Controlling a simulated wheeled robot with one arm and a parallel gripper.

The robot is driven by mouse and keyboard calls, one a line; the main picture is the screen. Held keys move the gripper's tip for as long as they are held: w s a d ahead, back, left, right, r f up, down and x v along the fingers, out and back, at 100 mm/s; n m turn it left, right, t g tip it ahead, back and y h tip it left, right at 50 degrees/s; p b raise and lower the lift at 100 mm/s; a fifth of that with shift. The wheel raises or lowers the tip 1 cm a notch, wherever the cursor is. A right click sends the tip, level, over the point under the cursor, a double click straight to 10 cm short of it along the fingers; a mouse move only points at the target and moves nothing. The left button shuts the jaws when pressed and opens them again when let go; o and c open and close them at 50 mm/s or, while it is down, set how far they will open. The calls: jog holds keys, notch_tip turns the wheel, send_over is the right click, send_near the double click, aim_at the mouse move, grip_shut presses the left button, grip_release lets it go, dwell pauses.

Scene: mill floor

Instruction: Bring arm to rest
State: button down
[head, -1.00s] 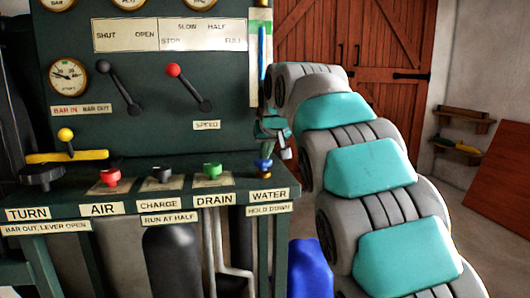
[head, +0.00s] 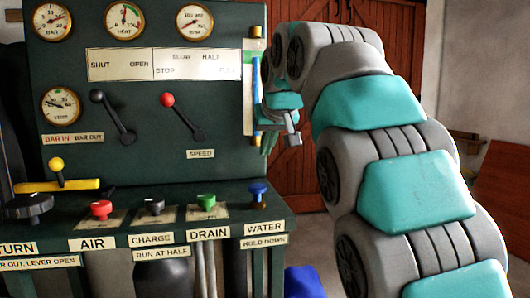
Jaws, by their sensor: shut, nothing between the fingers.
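My arm (head: 392,190), grey with teal covers, rises from the lower right, bends over at the top and reaches left toward the panel's right edge. My gripper (head: 293,138) hangs there, shut and empty, beside the upright sight tube (head: 257,95). It is above and to the right of the blue WATER knob (head: 257,192), apart from it. The arm's upper bend hides part of the wooden doors behind.
The green control panel (head: 200,75) has gauges, a black-knobbed lever (head: 112,115) and a red-knobbed lever (head: 182,115). Its ledge bears red AIR (head: 101,208), black CHARGE (head: 154,206) and green DRAIN (head: 206,201) knobs. Wooden doors (head: 300,185) stand behind.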

jog(key=shift+f, duration=0.1)
jog(key=s+d+f+m+g+h, duration=0.1)
jog(key=s+d+f+g, duration=0.2)
jog(key=s+d+f, duration=0.45)
jog(key=s+d+f+m+g+h, duration=0.15)
jog(key=s+d+f, duration=0.35)
jog(key=s+f, duration=0.5)
jog(key=s+d+f+g, duration=0.2)
jog(key=s+f+g, duration=0.1)
jog(key=s+f, duration=0.8)
jog(key=s+d+f+g, duration=0.3)
jog(key=s+f, duration=0.8)
jog(key=s, duration=0.3)
jog(key=shift+s+m, duration=0.15)
jog(key=shift+m, duration=0.2)
